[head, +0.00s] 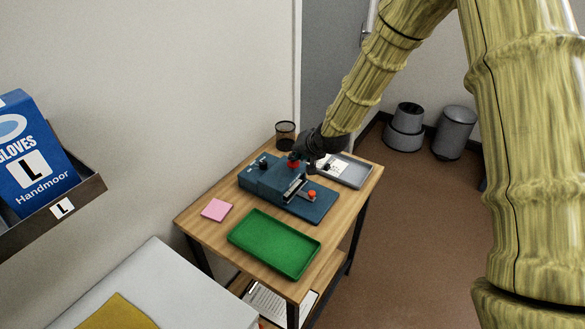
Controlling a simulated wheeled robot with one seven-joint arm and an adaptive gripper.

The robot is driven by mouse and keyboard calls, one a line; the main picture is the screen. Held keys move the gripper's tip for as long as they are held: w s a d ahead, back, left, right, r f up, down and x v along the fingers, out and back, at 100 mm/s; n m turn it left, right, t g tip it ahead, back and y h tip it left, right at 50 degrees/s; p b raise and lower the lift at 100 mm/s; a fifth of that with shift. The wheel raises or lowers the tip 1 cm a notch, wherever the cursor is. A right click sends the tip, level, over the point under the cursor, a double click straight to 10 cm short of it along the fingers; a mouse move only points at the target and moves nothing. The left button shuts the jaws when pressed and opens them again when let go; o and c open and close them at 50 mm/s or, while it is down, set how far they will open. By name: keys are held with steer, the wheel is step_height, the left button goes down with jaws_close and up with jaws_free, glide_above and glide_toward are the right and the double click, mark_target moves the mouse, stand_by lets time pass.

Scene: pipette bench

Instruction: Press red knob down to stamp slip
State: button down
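A blue stamping device (264,178) sits on the wooden table. A red knob (293,164) shows on top of its raised body. A second, orange-red knob (312,194) sits lower, on the right part of its base plate. A small pale piece (294,187) shows between them; I cannot tell whether it is the slip or a metal part. My dark gripper (300,156) is just above and beside the upper red knob and partly covers it. Whether they touch, and whether the fingers are open or shut, is too small to tell.
A green tray (273,244) lies in front of the device, with a pink pad (217,210) to its left. A grey tray (354,174) with white paper and a dark mesh cup (285,133) stand behind.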

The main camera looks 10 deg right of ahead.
steer(key=shift+f+b, duration=0.4)
steer(key=shift+f, duration=0.5)
stand_by(0.9)
steer(key=shift+r, duration=0.1)
steer(key=shift+r+p, duration=1.3)
steer(key=shift+r, duration=0.6)
steer(key=shift+r, duration=0.1)
steer(key=shift+r+p, duration=1.85)
steer(key=shift+r, duration=1.1)
